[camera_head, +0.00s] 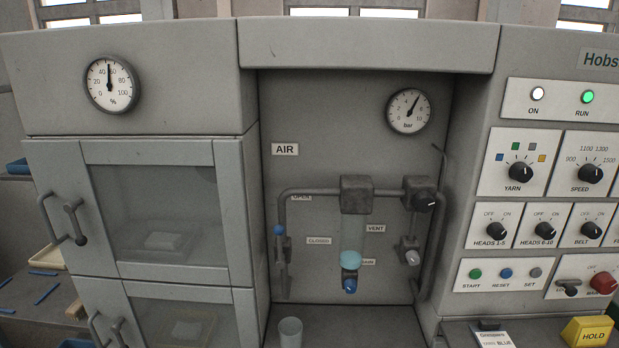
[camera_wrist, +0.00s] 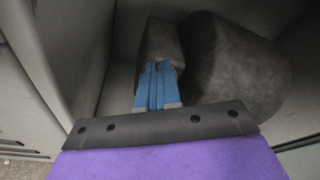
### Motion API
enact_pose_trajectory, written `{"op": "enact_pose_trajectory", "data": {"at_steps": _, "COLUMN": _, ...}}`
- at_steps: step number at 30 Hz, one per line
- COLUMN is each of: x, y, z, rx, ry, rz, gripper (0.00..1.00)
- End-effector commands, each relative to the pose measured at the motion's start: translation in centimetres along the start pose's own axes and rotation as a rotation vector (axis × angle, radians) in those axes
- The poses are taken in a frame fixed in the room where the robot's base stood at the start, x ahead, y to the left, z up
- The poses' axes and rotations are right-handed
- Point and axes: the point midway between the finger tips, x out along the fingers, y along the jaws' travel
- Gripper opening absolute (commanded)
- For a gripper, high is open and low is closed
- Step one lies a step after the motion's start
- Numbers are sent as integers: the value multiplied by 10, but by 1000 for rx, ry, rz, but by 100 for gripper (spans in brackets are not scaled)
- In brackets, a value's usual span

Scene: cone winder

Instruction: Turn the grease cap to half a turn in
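No part labelled as a grease cap can be made out in the head view. In the wrist view my gripper (camera_wrist: 158,68) has blue fingers lying side by side with almost no gap, and nothing shows between them. Just beyond the fingertips is a dark grey block (camera_wrist: 161,42). A large, dark grey rounded body (camera_wrist: 235,68) stands to its right. I cannot tell whether either is the grease cap, or whether the fingertips touch the block. My gripper does not show in the head view.
Pale panel walls close in on the left in the wrist view. The head view shows an air recess with pipes, a blue-knobbed bowl (camera_head: 351,262), a bar gauge (camera_head: 409,111) and a cup (camera_head: 290,332). Glazed doors (camera_head: 158,212) stand left, a control panel (camera_head: 519,162) right.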

Motion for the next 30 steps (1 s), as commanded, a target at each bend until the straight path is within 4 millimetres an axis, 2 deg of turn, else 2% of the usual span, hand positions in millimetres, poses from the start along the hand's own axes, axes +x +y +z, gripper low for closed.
{"op": "enact_pose_trajectory", "data": {"at_steps": 1, "x": -1, "y": -4, "z": -12, "rx": -4, "ry": 25, "rz": -4, "gripper": 0}}
{"op": "enact_pose_trajectory", "data": {"at_steps": 14, "x": -10, "y": -3, "z": -3, "rx": -4, "ry": 19, "rz": -4, "gripper": 0}}
{"op": "enact_pose_trajectory", "data": {"at_steps": 30, "x": -61, "y": 0, "z": -10, "rx": -4, "ry": 8, "rz": -3, "gripper": 0}}
